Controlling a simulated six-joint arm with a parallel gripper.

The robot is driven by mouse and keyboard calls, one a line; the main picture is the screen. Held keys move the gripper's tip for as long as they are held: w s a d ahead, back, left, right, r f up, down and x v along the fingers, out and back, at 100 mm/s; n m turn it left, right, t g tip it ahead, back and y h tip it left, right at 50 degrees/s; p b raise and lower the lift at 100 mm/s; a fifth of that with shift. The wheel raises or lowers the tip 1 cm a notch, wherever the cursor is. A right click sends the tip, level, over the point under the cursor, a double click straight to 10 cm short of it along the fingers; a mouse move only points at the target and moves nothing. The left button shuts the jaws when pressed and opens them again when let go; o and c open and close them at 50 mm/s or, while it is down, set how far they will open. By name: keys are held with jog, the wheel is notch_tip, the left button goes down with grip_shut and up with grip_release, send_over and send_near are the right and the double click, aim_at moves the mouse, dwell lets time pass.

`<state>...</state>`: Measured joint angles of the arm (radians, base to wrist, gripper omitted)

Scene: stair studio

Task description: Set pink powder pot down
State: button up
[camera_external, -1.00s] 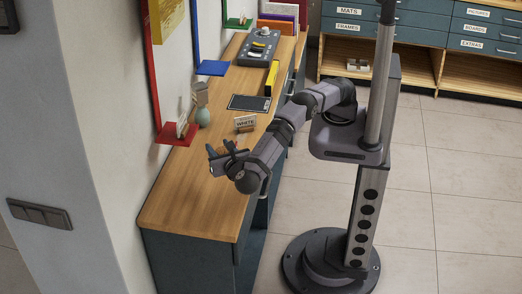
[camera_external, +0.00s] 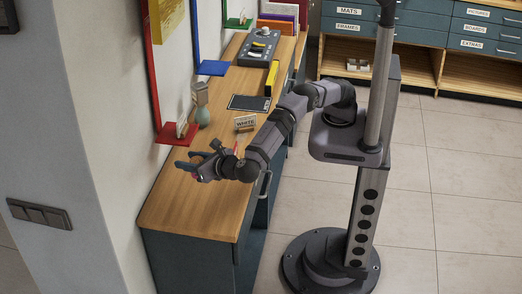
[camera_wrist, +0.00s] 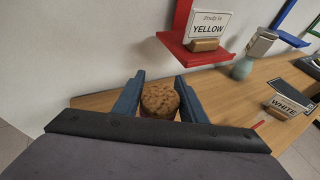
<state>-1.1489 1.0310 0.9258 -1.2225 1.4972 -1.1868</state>
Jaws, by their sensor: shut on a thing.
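The powder pot (camera_wrist: 160,99) shows in the wrist view as a round, brown, cork-like top between my two blue fingers, with only a sliver of reddish pink below it. My gripper (camera_wrist: 160,88) is shut on it, one finger on each side. In the external view my gripper (camera_external: 190,161) is over the near part of the wooden counter (camera_external: 190,215), its fingers pointing left toward the wall. The pot is mostly hidden there by the fingers. I cannot tell how far its base is from the counter.
A red wall shelf (camera_wrist: 200,52) holds a card reading YELLOW (camera_wrist: 208,25). A pale green vase (camera_wrist: 242,68) and a WHITE sign (camera_wrist: 288,104) stand on the counter farther back. The near end of the counter looks clear.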

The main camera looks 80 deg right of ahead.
jog(key=w+a+n+t+y+b, duration=0.1)
jog(key=w+a+n+y+b, duration=0.1)
jog(key=w+n+y, duration=0.4)
jog(key=shift+w+a+r+n+t+y, duration=0.3)
jog(key=shift+a+r+n+y, duration=0.1)
jog(key=shift+y, duration=0.6)
jog(key=shift+f, duration=5)
jog(key=shift+f, duration=0.25)
jog(key=o, duration=1.1)
jog(key=shift+r, duration=0.2)
